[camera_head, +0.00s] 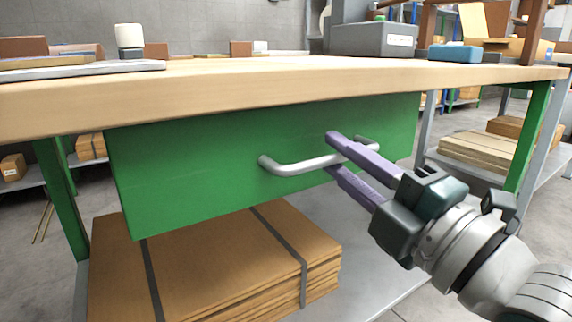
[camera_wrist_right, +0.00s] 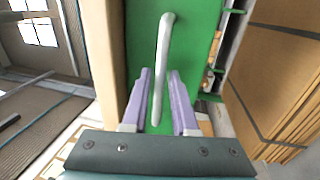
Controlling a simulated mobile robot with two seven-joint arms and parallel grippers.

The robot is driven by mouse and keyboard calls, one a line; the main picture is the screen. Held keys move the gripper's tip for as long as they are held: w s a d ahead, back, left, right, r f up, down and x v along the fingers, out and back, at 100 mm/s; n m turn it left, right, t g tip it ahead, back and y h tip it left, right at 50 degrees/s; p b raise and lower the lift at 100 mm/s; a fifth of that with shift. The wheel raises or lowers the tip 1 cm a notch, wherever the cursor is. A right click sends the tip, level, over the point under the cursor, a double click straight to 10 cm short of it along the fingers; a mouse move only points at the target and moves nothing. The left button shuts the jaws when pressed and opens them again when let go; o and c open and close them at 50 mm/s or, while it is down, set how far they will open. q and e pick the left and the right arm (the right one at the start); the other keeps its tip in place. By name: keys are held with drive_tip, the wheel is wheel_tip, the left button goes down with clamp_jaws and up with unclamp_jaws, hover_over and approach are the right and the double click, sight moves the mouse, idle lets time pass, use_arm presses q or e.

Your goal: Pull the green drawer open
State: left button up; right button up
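The green drawer (camera_head: 200,165) hangs under the wooden tabletop (camera_head: 240,92), with no open gap showing above its front. Its front also shows in the right wrist view (camera_wrist_right: 195,45). A silver bar handle (camera_head: 290,166) runs across the front. My right gripper (camera_head: 333,155) comes in from the lower right, its purple fingers open, one above and one below the handle. In the right wrist view the handle (camera_wrist_right: 165,45) runs between the fingers (camera_wrist_right: 160,73), with a gap visible on both sides. My left gripper is not in view.
Strapped flat cardboard (camera_head: 210,260) lies on the lower shelf below the drawer. A grey box (camera_head: 372,38) and a blue case (camera_head: 455,53) stand on the tabletop. A green table leg (camera_head: 530,135) stands at the right, behind my right arm.

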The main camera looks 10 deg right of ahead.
drive_tip(key=shift+w+a+r, duration=0.1)
drive_tip(key=shift+w+a, duration=0.1)
drive_tip(key=shift+w, duration=0.2)
drive_tip(key=shift+c, duration=0.4)
clamp_jaws()
idle(0.8)
